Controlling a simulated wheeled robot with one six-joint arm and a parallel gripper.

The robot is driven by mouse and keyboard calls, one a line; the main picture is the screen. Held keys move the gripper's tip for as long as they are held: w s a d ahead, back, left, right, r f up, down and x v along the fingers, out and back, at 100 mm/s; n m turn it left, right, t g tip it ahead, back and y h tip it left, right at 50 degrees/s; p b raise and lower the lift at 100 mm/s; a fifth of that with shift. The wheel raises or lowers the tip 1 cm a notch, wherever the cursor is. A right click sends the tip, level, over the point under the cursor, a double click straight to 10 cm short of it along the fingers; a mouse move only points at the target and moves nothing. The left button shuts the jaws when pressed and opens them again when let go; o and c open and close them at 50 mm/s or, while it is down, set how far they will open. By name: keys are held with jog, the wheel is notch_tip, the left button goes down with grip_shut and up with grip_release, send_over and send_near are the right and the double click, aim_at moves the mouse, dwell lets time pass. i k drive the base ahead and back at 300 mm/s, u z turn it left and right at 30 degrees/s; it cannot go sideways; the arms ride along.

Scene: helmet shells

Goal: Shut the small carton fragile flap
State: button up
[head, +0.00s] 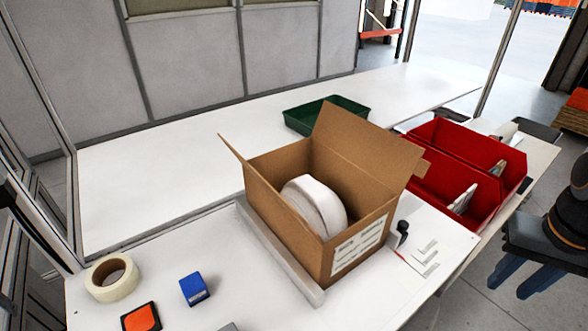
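An open brown carton (275,208) stands on the white table with a rounded white helmet shell (316,205) inside. Its back flap (345,138) stands up tall. Its left flap (234,160) leans outward and shows almost edge-on. Its right flap (407,168) stands up and leans outward. No fragile marking is readable on any flap, so I cannot tell which one it names. A white printed label (358,246) is on the carton's near right side. My gripper (508,288) is at the right edge, off the table and well apart from the carton, fingers spread and empty.
A pale bar (277,250) runs along the carton's left side. Red bins (465,165) stand close on the right, and a green tray (322,112) is behind. Tape (111,278), a blue box (193,289) and an orange-black item (141,318) lie at front left. The table's back left is clear.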

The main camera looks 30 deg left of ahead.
aim_at(289, 208)
jog(key=u, duration=0.1)
jog(key=k, duration=0.3)
jog(key=u, duration=1.4)
